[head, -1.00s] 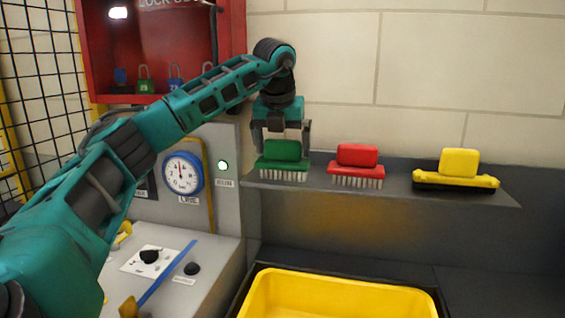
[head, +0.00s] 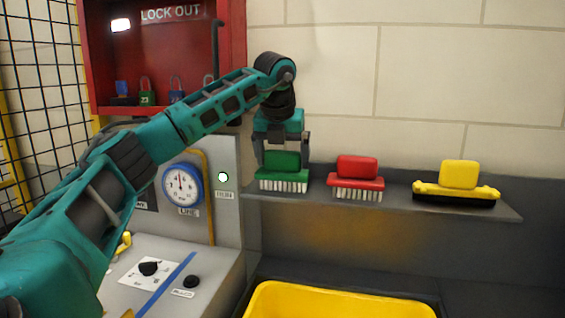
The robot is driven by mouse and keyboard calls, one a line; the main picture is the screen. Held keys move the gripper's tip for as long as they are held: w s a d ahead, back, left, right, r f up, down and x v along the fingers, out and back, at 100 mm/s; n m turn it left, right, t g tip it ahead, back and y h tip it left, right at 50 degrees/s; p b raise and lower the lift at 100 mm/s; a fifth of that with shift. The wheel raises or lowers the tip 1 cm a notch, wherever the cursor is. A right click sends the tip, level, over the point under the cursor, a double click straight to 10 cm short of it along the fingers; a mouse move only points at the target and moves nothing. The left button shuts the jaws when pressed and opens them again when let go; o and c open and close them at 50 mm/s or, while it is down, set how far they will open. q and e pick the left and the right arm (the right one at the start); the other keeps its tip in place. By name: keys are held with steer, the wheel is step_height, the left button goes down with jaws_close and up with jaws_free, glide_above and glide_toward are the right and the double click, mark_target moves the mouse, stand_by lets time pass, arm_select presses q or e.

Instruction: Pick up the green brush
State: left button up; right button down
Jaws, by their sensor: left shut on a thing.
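The green brush (head: 283,174) is at the left end of the grey shelf (head: 400,198), with its white bristles pointing down. My left gripper (head: 283,158) is above it, its fingers pointing down on either side of the brush's upper block, and it is shut on that block. The bristles show at the height of the shelf; I cannot tell whether they touch it. The right gripper is not in view.
A yellow bin (head: 340,297) is below. A grey control panel with a gauge (head: 182,185) and a red lockout cabinet (head: 236,60) are at the left.

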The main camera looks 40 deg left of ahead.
arm_select(q)
step_height(320, 180, up, 20)
stand_by(0.6)
steer(key=shift+f, duration=0.1)
steer(key=o, duration=0.6)
steer(key=c, duration=0.4)
